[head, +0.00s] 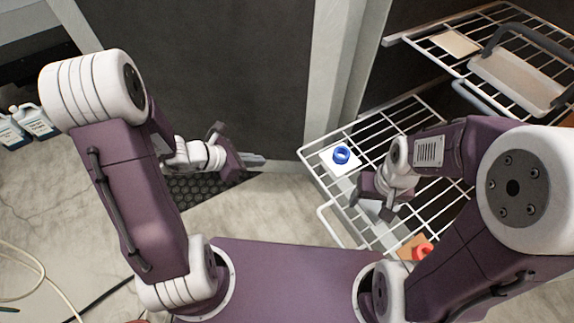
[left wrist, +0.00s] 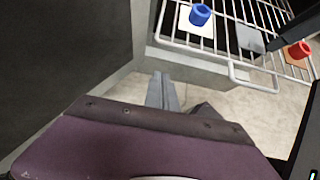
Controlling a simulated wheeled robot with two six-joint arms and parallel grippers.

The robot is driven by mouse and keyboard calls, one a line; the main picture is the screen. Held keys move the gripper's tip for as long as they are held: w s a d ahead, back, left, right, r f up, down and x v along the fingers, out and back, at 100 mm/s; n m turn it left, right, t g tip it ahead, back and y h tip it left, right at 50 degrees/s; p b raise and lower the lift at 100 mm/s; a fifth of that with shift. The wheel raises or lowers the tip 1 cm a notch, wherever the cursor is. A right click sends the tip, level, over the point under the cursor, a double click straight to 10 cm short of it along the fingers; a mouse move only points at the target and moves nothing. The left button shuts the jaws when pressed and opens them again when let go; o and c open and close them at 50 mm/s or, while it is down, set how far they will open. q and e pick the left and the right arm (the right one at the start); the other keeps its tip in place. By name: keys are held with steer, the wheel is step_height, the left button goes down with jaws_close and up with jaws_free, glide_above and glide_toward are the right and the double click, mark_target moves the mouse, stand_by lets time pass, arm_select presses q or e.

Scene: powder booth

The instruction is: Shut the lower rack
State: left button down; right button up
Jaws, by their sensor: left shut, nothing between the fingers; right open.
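The lower rack (head: 318,177) is a white wire shelf, pulled out of the dark-walled booth at the right of the head view. Its front handle loop (head: 328,232) faces my base; the rack (left wrist: 215,53) and handle (left wrist: 252,86) also show at the upper right of the left wrist view. My left gripper (head: 254,160) is shut and empty, left of the rack and apart from it; its fingers (left wrist: 163,92) point toward the booth's front edge. My right gripper (head: 378,210) is open over the rack's front part; whether it touches the rack cannot be told.
An upper rack (head: 430,50) holds a beige card and a handled tray (head: 515,80). A black mat (head: 205,190) lies in front.

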steer(key=b, duration=0.4)
glide_above(361, 214)
steer(key=f, duration=0.4)
steer(key=shift+s+d, duration=0.1)
steer(key=shift+s, duration=0.1)
arm_select(q)
steer(key=w+d+r+x, duration=0.1)
steer(key=r+x, duration=0.1)
steer(key=x, duration=1.1)
steer(key=shift+d, duration=0.3)
steer(key=shift+r, duration=0.1)
